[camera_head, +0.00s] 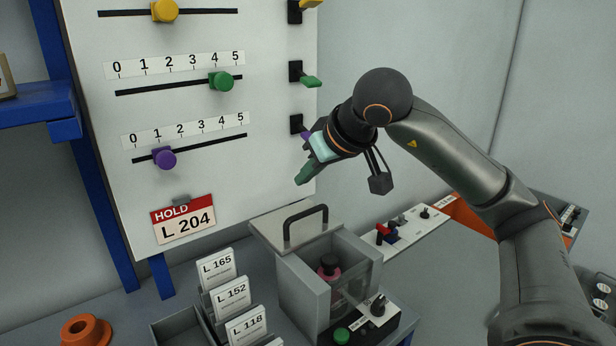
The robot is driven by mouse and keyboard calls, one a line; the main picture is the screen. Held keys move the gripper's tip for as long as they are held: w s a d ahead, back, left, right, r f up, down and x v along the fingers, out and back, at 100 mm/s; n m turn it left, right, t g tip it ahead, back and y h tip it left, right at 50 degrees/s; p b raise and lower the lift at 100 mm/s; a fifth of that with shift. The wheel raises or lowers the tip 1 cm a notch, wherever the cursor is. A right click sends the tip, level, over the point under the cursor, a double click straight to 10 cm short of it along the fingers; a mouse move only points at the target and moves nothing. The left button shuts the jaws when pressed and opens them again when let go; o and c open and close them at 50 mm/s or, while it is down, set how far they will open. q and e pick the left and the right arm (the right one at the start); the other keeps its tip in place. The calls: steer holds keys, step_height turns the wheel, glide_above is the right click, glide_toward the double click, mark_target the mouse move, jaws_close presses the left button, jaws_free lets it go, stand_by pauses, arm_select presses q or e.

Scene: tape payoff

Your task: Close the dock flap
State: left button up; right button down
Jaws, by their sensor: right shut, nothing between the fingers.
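A grey box (303,284) stands on the bench at the lower middle, with its top open. A pale plate (268,229) with a black handle (306,224) lies at the box's back left edge; it looks like the dock flap, and it leaves the inside uncovered. A pink bottle with a dark cap (329,262) stands inside the box. My right gripper (305,175) is shut and empty, with green fingers pointing down and left. It is in front of the white panel, above the plate and apart from it. My left gripper is not in view.
The white panel (250,190) carries sliders and side levers; my right gripper partly covers a purple lever. Card holders (232,294) stand left of the box, with an orange ring (86,330) farther left. A control strip (420,222) lies to the right.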

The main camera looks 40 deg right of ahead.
mark_target(304, 229)
steer(key=x, duration=0.6)
steer(key=shift+f, duration=0.15)
steer(key=shift+s+f+b, duration=0.1)
steer(key=shift+f+b, duration=0.2)
steer(key=shift+b, duration=0.1)
steer(key=shift+s+a+f+b, duration=0.15)
steer(key=shift+s+b, duration=0.2)
steer(key=shift+s, duration=1.1)
steer(key=shift+s+a, duration=0.1)
steer(key=shift+s, duration=0.1)
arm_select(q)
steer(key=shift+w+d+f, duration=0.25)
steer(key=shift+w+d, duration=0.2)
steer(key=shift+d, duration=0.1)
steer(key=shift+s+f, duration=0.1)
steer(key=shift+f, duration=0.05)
arm_select(e)
steer(key=shift+s, duration=0.1)
